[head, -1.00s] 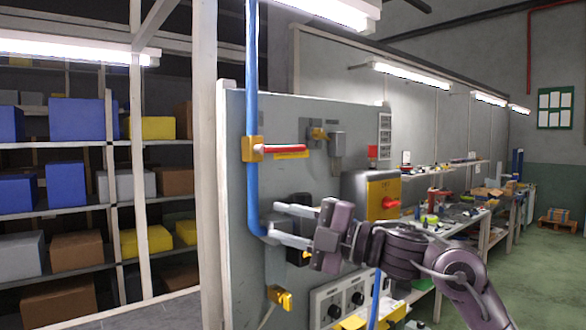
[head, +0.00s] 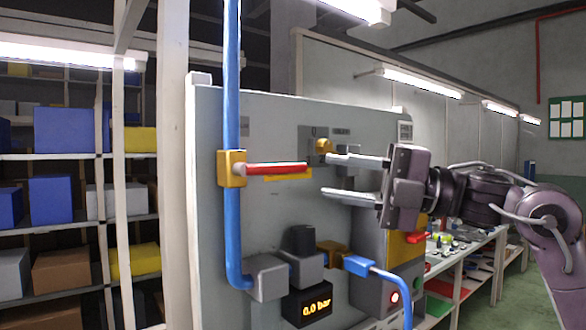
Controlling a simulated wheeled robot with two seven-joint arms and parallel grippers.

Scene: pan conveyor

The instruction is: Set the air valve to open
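The air valve (head: 231,168) is a yellow block on the vertical blue pipe (head: 232,90), at the left of the grey panel. Its red lever (head: 275,168) points right, level and across the pipe, with a yellow label partly visible under it. My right gripper (head: 323,175) is open and empty. Its two pale fingers point left, one above the other, to the right of the lever's tip. The fingers look apart from the lever, though their depth is hard to tell. My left gripper is not in view.
Below the valve, the pipe enters a grey fitting (head: 266,277) beside a black display (head: 309,305) reading 0.0 bar. A blue hose (head: 392,275) curves down from a blue connector. A yellow knob (head: 323,146) sits behind the upper finger. Shelves with boxes (head: 63,130) stand at left.

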